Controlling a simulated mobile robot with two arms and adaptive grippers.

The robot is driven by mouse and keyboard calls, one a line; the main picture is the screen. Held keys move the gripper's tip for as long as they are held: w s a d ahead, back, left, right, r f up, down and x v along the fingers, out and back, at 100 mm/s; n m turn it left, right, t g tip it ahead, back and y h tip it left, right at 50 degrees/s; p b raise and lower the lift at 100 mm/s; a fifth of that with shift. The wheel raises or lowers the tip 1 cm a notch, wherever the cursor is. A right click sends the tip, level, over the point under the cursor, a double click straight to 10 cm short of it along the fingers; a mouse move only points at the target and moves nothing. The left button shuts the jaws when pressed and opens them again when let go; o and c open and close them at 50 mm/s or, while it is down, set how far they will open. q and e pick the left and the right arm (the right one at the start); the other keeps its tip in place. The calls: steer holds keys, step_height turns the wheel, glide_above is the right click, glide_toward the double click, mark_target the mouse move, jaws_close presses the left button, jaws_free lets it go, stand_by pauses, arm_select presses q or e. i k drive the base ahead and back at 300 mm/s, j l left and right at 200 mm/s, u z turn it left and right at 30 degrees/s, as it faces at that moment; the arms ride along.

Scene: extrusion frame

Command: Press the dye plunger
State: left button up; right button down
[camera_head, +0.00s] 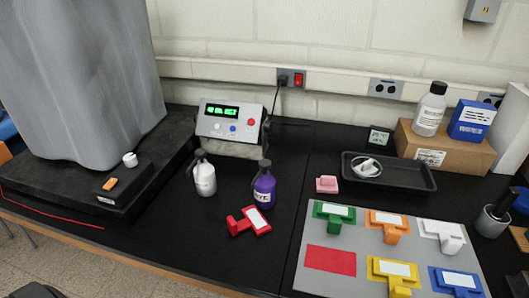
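The purple dye bottle (264,190) stands upright on the black bench near the middle of the view. Its dark pump top (265,164), the plunger, points up and nothing touches it. A white bottle (204,179) with a grey pump top stands to its left.
A red clamp-like piece (248,221) lies in front of the dye bottle. A control box (229,122) with a green display stands behind. A grey board (318,268) with several coloured pieces lies at right; a black tray (413,180) is behind it.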

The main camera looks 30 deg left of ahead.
mark_target(264, 164)
steer(key=j, duration=0.55)
steer(key=k+j+z, duration=0.1)
steer(key=j, duration=0.4)
steer(key=k+j, duration=0.1)
steer(key=j, duration=0.45)
steer(key=z, duration=0.05)
